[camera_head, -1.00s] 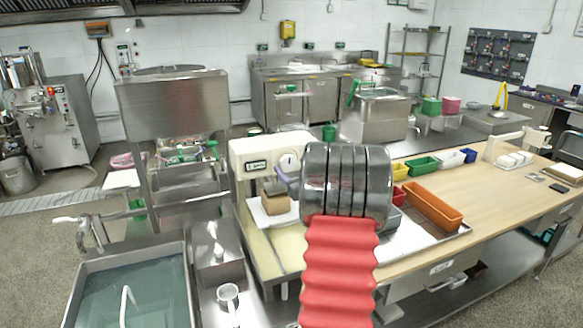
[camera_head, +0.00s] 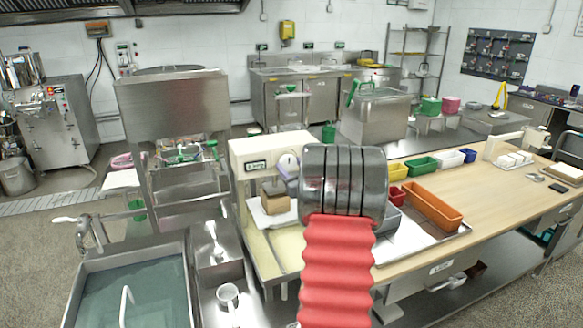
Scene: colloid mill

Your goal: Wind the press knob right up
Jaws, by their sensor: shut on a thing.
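The press (camera_head: 250,160) is a cream machine with a small dark label, standing at the left end of the wooden bench. Its round pale knob (camera_head: 287,161) is on the front face at the right, partly covered. My gripper (camera_head: 291,172) shows only as a pale lavender piece against the knob; the rest is behind my dark metal wrist. It is shut on the knob, though the fingertips are not clear. A brown block (camera_head: 275,199) sits under the press head, on a white tray (camera_head: 262,216). I cannot tell whether the press head touches the block.
Right of my wrist are an orange bin (camera_head: 433,205), a green bin (camera_head: 422,166) and a yellow bin (camera_head: 397,171). A water-filled sink (camera_head: 72,308) is at the lower left. The right part of the wooden bench (camera_head: 500,195) is mostly clear.

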